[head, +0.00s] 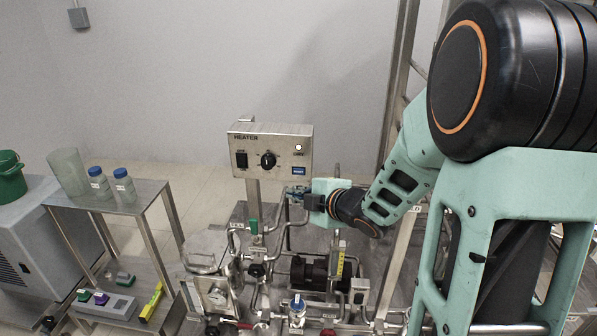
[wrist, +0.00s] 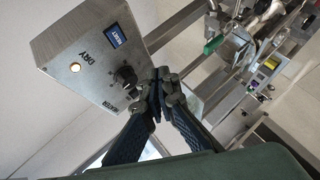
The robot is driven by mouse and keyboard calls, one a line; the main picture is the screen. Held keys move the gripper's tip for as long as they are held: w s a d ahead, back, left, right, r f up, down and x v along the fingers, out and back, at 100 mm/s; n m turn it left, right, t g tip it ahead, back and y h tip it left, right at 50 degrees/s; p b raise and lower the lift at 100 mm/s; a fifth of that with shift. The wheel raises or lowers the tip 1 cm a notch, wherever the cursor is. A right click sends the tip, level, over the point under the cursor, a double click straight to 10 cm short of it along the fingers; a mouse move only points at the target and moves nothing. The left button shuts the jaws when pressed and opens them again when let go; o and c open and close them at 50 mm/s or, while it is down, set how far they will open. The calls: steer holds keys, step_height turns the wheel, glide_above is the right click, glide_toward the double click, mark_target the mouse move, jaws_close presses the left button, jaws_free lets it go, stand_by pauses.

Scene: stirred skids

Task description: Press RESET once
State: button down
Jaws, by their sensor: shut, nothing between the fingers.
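The steel HEATER box (head: 250,165) stands on a post in the head view. Its blue RESET button (head: 299,171) is at the lower right of the face, below the lit DRY lamp (head: 299,148). In the wrist view the box (wrist: 75,40) is turned, with the blue RESET button (wrist: 116,34) near its edge. My gripper (head: 288,192) is shut and empty, just below the box in the head view. In the wrist view its closed fingertips (wrist: 158,76) lie beside the black knob (wrist: 126,77) in the picture, apart from RESET. Whether they touch the box cannot be told.
A black knob (head: 267,159) and a black switch (head: 241,159) share the box face. Pipes and valves, one with a green handle (head: 253,226), crowd the skid below. A steel side table (head: 148,195) with bottles stands left.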

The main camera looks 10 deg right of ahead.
steer(key=p, duration=0.2)
glide_toward(293, 174)
steer(key=shift+s+a+f+x, duration=0.1)
steer(key=shift+a+x, duration=0.05)
steer(key=shift+x, duration=0.75)
steer(key=shift+s+a+f+x, duration=0.1)
steer(key=shift+a+x, duration=0.05)
steer(key=shift+x, duration=0.7)
steer(key=shift+s+a+f+x, duration=0.1)
steer(key=shift+s+a+x, duration=0.05)
steer(key=shift+x, duration=0.75)
steer(key=shift+w, duration=0.15)
steer(key=shift+w+d, duration=0.15)
steer(key=shift+w, duration=0.1)
steer(key=shift+w+d, duration=0.1)
steer(key=shift+w, duration=0.2)
steer(key=shift+s, duration=0.15)
steer(key=shift+s+a+b, duration=0.25)
steer(key=shift+s+b, duration=0.1)
steer(key=shift+s, duration=0.2)
steer(key=shift+s+a+b, duration=0.25)
steer(key=shift+s, duration=0.55)
steer(key=shift+s+a+b, duration=0.2)
steer(key=shift+s+a, duration=0.1)
steer(key=shift+s, duration=0.5)
steer(key=shift+s+a+b, duration=0.25)
steer(key=shift+s, duration=0.55)
